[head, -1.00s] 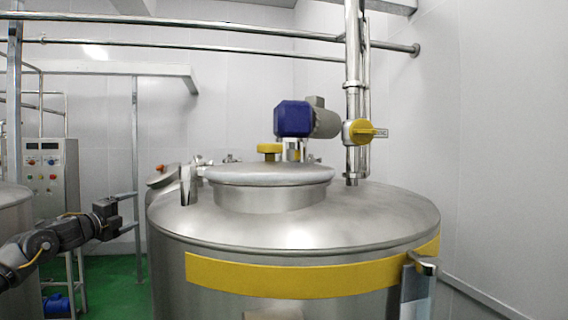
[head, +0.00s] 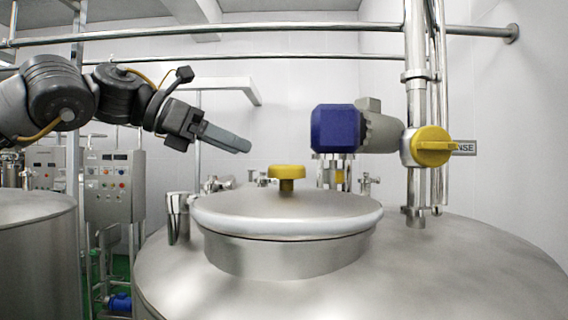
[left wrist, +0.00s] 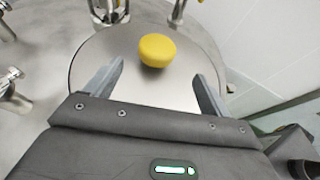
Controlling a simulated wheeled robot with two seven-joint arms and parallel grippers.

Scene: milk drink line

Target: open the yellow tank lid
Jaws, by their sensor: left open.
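The tank lid (head: 330,212) is a round steel disc with a pale rim, lying shut on the tank's neck. A yellow knob (head: 287,172) stands on top of it. My left gripper (head: 246,146) is to the left of the knob and a little above it, apart from it. In the left wrist view the knob (left wrist: 157,50) shows beyond and between the two fingers of my left gripper (left wrist: 162,80), which are open and empty. The lid (left wrist: 92,58) lies behind it there. My right gripper is not in view.
A blue and grey motor (head: 337,129) stands behind the lid. A vertical pipe with a yellow valve handle (head: 432,147) rises at the right. A steel clamp (head: 177,215) is at the lid's left. A control box (head: 107,187) stands at the left back. Air above the lid is free.

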